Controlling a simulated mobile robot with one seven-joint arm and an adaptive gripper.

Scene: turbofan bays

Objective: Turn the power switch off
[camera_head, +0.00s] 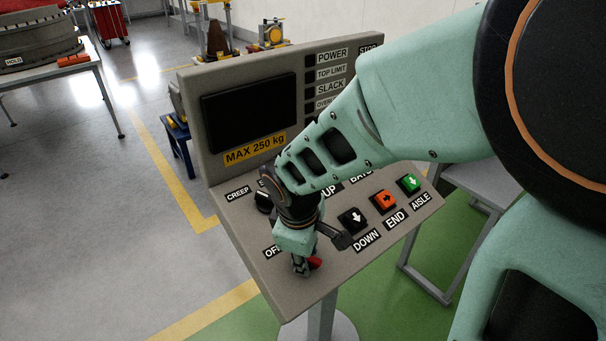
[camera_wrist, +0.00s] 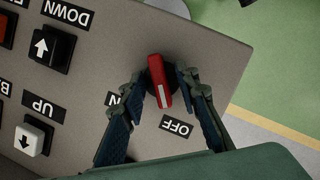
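The power switch is a red rotary knob (camera_wrist: 158,80) with a white line, on a dark round base on the grey sloped panel. Its white line points down in the wrist view, between a partly hidden label ending in N (camera_wrist: 114,98) and the OFF label (camera_wrist: 175,126). My gripper (camera_wrist: 161,78) is open, with one finger on each side of the knob; small gaps seem to show, and contact cannot be told. In the head view my gripper (camera_head: 306,266) points down at the panel's near edge and hides most of the red knob (camera_head: 315,263).
The control panel (camera_head: 235,220) carries DOWN (camera_head: 352,219), END (camera_head: 384,201) and AISLE (camera_head: 408,183) buttons close by. A black CREEP-side knob (camera_head: 263,201) is left of my wrist. A dark screen (camera_head: 250,112) stands upright behind. Open floor lies left.

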